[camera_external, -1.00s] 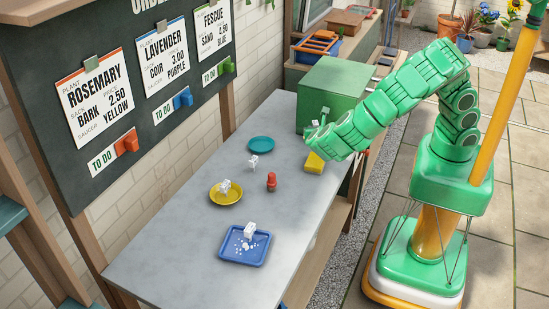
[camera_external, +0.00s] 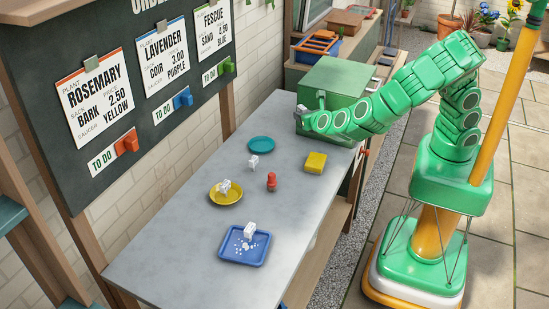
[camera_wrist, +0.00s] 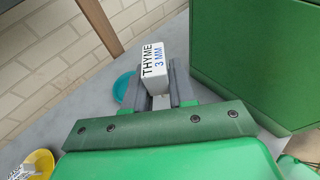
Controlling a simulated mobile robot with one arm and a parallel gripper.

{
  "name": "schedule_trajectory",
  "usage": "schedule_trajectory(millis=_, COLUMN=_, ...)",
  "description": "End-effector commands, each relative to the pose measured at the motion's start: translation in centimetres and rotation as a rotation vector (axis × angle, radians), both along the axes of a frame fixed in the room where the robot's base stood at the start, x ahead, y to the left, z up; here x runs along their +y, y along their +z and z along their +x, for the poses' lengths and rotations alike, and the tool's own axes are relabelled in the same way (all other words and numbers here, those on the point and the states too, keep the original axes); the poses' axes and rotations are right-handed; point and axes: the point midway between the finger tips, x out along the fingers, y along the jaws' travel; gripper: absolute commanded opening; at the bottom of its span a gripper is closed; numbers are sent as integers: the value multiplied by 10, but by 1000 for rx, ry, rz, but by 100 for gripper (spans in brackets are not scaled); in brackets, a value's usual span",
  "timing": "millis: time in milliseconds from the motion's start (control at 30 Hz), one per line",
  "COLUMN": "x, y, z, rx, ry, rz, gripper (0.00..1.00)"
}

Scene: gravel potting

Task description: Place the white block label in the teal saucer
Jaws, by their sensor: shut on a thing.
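My gripper (camera_wrist: 160,92) is shut on a white block label (camera_wrist: 154,66), printed "THYME 3 MM" in the wrist view. In the external view my gripper (camera_external: 303,112) is beside the green box, above the far part of the table; the held block is hard to make out there. The teal saucer (camera_external: 261,144) lies on the table, to the left of and below my gripper in that picture, and looks empty. In the wrist view the saucer (camera_wrist: 122,84) shows behind and left of the held block, partly hidden by a finger.
A green box (camera_external: 335,80) stands close to my gripper. A yellow block (camera_external: 315,163), a red object (camera_external: 271,181), a small white block (camera_external: 253,162), a yellow saucer (camera_external: 216,198) with a white block and a blue tray (camera_external: 233,258) with white bits are on the table.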

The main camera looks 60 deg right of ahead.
Motion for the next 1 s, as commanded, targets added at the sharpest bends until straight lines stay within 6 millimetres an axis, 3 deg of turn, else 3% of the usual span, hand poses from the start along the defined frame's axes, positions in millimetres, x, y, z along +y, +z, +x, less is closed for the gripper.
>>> schedule_trajectory(millis=167, x=-1, y=-2, z=18, rx=-23, ry=150, rz=-19, gripper=0)
schedule_trajectory(millis=400, x=-10, y=-11, z=24, rx=-45, ry=241, rz=-31, gripper=0)
schedule_trajectory(millis=700, x=-27, y=-19, z=24, rx=-64, ry=271, rz=-32, gripper=0)
schedule_trajectory(millis=1000, x=-29, y=-24, z=30, rx=-70, ry=272, rz=-29, gripper=0)
